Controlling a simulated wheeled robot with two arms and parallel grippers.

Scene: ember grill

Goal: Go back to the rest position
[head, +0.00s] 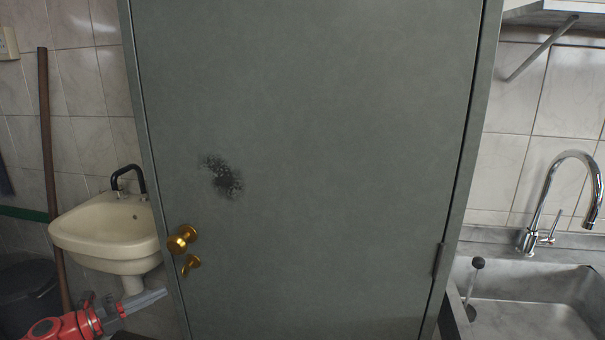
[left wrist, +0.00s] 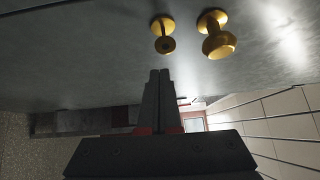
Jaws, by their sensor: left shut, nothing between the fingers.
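My left gripper (head: 143,302) is at the lower left of the head view, on a red arm, near the left edge of the grey door (head: 330,180). Its grey fingers point right, below the brass door knob (head: 182,239) and the smaller brass latch (head: 190,264). In the left wrist view, my left gripper's fingers (left wrist: 160,80) are together with nothing between them. The knob (left wrist: 218,36) and the latch (left wrist: 163,34) show beyond the fingertips, apart from them. The door looks closed in its frame. My right gripper is not in view.
A cream washbasin (head: 108,232) hangs left of the door, with a brown pole (head: 48,160) and a dark bin (head: 28,298) beside it. At right is a steel sink (head: 535,300) with a tall tap (head: 545,205), under a wall shelf (head: 560,12).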

